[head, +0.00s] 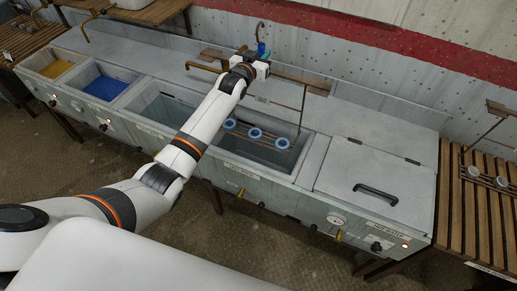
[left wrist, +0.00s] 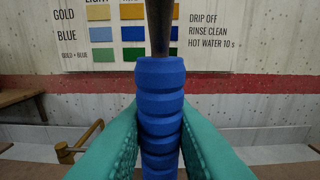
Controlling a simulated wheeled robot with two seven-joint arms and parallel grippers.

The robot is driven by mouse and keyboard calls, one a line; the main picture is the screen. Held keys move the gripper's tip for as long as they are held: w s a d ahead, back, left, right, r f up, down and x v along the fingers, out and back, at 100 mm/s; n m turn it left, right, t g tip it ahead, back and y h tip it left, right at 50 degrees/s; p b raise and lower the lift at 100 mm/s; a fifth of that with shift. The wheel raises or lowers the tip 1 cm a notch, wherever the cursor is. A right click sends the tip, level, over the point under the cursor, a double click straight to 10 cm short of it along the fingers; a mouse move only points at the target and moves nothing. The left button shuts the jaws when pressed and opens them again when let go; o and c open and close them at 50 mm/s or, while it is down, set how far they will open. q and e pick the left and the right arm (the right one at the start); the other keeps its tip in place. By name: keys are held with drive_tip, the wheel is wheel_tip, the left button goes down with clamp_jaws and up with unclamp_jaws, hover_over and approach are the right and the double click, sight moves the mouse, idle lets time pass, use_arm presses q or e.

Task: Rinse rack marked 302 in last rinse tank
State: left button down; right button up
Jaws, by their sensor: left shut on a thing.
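My left gripper (head: 262,52) is shut on the blue ribbed handle (left wrist: 160,110) of a rack; its teal fingers press on both sides in the left wrist view. The rack's brown crossbar (head: 290,79) runs right from the handle, and a thin rod (head: 302,112) goes down to a bar with three blue rings (head: 255,134). The rings hang over or inside the opening of the tank (head: 250,174) with a label that seems to read last rinse. I cannot tell whether they touch the water. My right gripper is not in view.
Tanks with yellow (head: 56,68) and blue (head: 103,88) liquid stand at the left. A closed lid with a black handle (head: 375,194) is right of the rinse tank. A slatted bench (head: 480,215) with another rack is at the far right. A wall chart (left wrist: 150,35) hangs behind.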

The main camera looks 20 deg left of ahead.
use_arm(q)
drive_tip(key=shift+s+r, duration=0.25)
drive_tip(key=shift+s, duration=0.05)
drive_tip(key=shift+f, duration=0.1)
wheel_tip(320, 180, down, 18)
drive_tip(key=b, duration=1.4)
drive_tip(key=shift+r, duration=0.3)
